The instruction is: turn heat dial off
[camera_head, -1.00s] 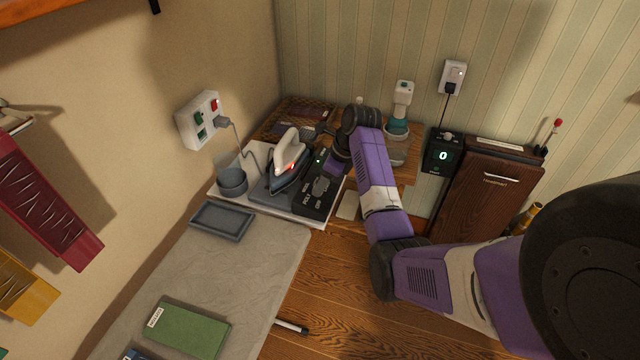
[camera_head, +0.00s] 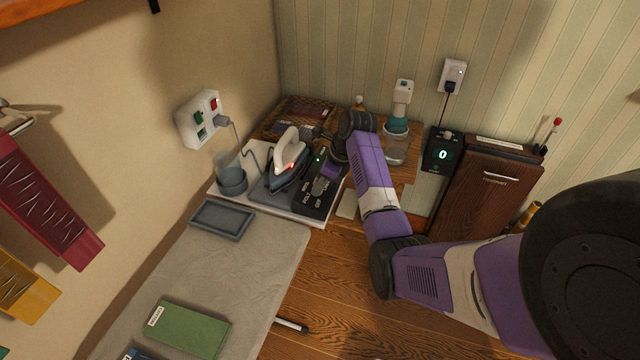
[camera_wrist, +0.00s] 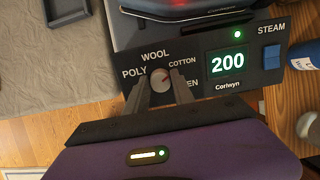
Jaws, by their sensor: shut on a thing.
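The heat dial (camera_wrist: 160,79) is a round light knob with a red mark on a black control panel (camera_wrist: 262,76). In the wrist view the panel reads POLY, WOOL, COTTON and partly hidden "EN" around the dial, and its display shows 200 beside a lit green light. The red mark points up and right, roughly toward COTTON. My gripper (camera_wrist: 164,92) is shut on the dial, one finger on each side. The fingers hide the lower labels. In the head view, the iron (camera_head: 287,158) with a red light stands beside the panel (camera_head: 318,192).
A wall outlet (camera_head: 201,119) holds the plug. A grey tray (camera_head: 221,220) and green book (camera_head: 187,329) lie on the ironing surface.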

